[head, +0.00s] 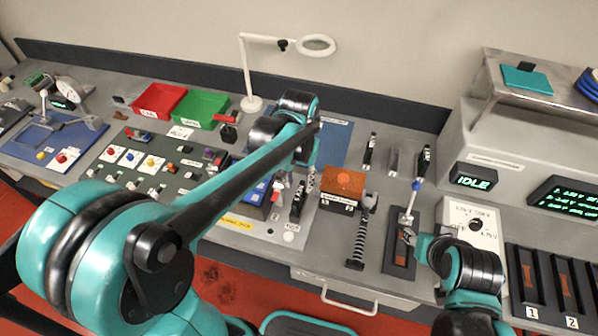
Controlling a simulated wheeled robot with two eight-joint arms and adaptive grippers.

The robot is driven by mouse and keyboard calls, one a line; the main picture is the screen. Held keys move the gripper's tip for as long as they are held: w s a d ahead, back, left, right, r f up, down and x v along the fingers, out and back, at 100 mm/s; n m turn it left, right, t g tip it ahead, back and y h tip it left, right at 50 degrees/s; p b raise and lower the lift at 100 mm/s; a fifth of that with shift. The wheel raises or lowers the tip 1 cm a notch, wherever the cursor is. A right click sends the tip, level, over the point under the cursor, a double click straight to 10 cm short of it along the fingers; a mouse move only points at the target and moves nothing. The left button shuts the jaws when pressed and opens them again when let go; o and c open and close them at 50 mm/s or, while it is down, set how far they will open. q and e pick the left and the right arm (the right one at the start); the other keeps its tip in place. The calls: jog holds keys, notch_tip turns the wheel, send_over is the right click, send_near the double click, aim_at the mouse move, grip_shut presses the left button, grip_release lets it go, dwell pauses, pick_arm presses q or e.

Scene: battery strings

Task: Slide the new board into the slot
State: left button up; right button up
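I cannot tell which is the new board. A dark slotted plate (389,266) with a copper-coloured strip lies on the bench in front of them. Numbered dark slots (526,272) are at the right edge. My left gripper (304,194) points down over the grey panel, left of the orange-topped box; its finger gap is unclear. My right gripper (412,238) is beside the slotted plate; a slim blue-and-white tool stands close to it.
Red (158,101) and green (201,109) bins and a lamp (250,75) are at the back left. A grey cabinet with an IDLE display (472,181) rises at right.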

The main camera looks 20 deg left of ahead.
pick_arm(q)
notch_tip(320, 180, up, 4)
jog(key=shift+r, duration=0.1)
dwell(0.6)
jog(key=s+a+f+t+b, duration=0.1)
jog(key=s+a+t, duration=0.1)
jog(key=s, duration=0.3)
jog(key=s+a+f+t+b, duration=0.1)
jog(key=s+a+f+t, duration=0.1)
jog(key=s+t, duration=0.3)
jog(key=shift+a+f+b, duration=0.3)
jog(key=shift+a+b, duration=0.05)
jog(key=shift+b, duration=0.05)
jog(key=shift+s, duration=0.1)
dwell(0.3)
